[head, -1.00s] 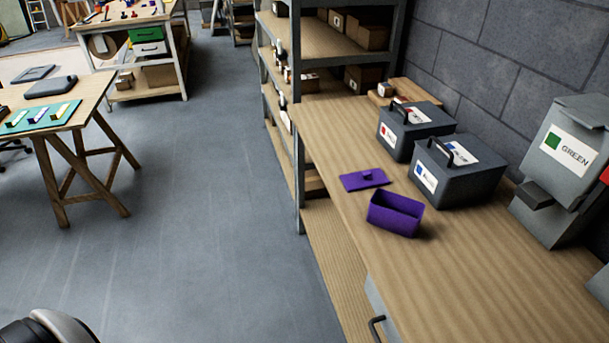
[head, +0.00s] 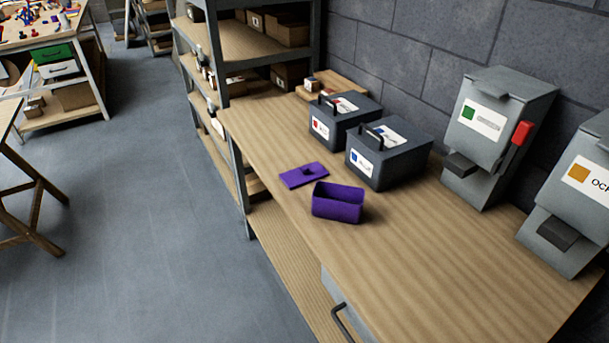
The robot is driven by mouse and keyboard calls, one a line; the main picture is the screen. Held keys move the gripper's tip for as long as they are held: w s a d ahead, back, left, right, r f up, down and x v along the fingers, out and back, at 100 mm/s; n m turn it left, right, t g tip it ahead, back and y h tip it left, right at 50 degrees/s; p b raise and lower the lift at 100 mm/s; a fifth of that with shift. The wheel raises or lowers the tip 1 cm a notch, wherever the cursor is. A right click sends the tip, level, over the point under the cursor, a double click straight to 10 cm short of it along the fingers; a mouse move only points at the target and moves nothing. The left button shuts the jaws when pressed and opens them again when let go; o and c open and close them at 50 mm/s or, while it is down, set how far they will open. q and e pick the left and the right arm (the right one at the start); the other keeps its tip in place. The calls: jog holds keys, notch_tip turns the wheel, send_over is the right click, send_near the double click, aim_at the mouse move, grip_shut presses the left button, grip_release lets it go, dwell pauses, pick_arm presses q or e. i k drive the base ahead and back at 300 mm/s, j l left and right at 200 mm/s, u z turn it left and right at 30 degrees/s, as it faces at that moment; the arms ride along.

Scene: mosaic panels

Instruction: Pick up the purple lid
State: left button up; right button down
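Neither of my grippers shows in the head view.
Two dark grey boxes with handles, one with a red label (head: 342,120) and one with a blue label (head: 388,153), stand behind the lid. Grey dispensers (head: 495,135) line the wall at right. A shelf rack (head: 250,50) stands beyond.

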aim_at(299, 176)
jog(key=z, duration=0.65)
jog(key=i+j+z, duration=0.15)
jog(key=j+z, duration=0.55)
jog(key=i+j+z, duration=0.1)
jog(key=j+z, duration=0.3)
jog(key=j, duration=0.1)
